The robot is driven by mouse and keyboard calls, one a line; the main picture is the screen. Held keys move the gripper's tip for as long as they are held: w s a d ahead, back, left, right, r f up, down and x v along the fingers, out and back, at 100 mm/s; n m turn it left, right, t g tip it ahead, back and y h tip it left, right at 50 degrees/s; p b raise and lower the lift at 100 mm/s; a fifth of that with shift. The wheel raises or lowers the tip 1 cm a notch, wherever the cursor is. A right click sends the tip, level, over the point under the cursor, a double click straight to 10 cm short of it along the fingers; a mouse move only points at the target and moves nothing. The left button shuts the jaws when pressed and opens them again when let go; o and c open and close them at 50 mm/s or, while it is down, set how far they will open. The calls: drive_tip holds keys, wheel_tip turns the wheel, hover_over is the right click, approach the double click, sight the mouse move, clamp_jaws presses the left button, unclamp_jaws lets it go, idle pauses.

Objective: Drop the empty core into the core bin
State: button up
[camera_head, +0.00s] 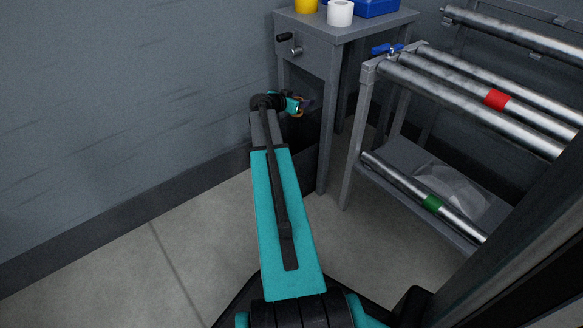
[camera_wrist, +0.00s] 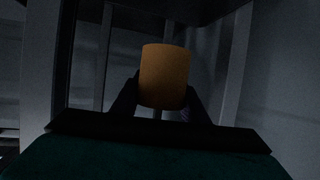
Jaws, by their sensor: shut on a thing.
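The empty core is a plain brown-orange cylinder (camera_wrist: 165,77) in the middle of the wrist view. My gripper (camera_wrist: 161,98) is shut on it, with one dark finger at each side. In the head view my gripper (camera_head: 303,104) is at the end of the teal arm, beside the grey table's legs and below its top. A bit of orange shows there. A dark shape (camera_head: 303,160), possibly the core bin, stands low behind my arm under the table; its opening is not clear. My arm hides part of it.
The grey table (camera_head: 345,30) carries a white roll (camera_head: 340,13), a yellow item (camera_head: 306,5) and a blue box (camera_head: 376,7). A rack with metal rollers (camera_head: 440,85) stands to the right. A wall is at the left; the floor (camera_head: 180,235) before it is clear.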

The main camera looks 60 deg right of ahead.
drive_tip(key=shift+s+d+f, duration=0.1)
drive_tip(key=shift+f, duration=0.05)
idle(0.3)
drive_tip(key=shift+f+b, duration=0.5)
drive_tip(key=shift+f, duration=2.4)
drive_tip(key=o, duration=1.1)
drive_tip(key=p+v, duration=0.4)
drive_tip(key=v, duration=0.9)
drive_tip(key=shift+a+r, duration=0.25)
drive_tip(key=shift+a, duration=0.1)
